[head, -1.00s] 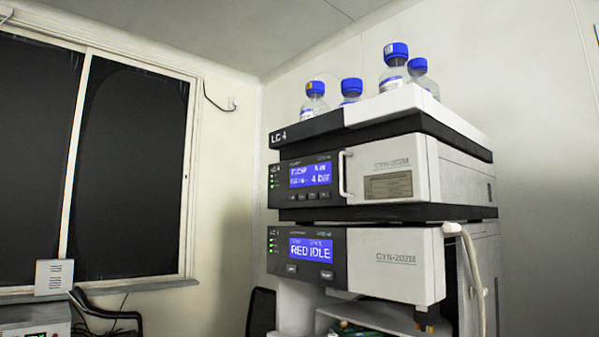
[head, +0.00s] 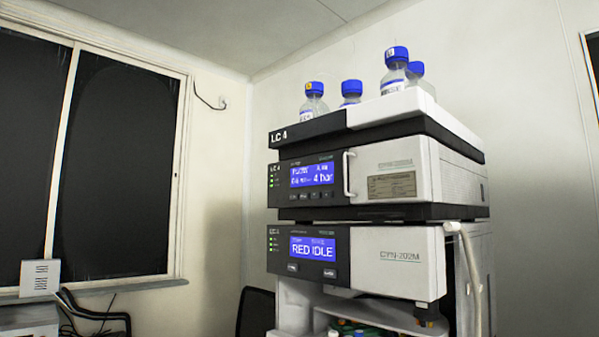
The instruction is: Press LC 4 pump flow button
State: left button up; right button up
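Neither of my grippers is in view.
Several blue-capped bottles (head: 396,72) stand on top of the stack. A white vertical handle (head: 347,174) sticks out beside the upper panel. A pale hose (head: 468,262) hangs at the lower right. A dark chair back (head: 254,312) is at the lower left of the stack.

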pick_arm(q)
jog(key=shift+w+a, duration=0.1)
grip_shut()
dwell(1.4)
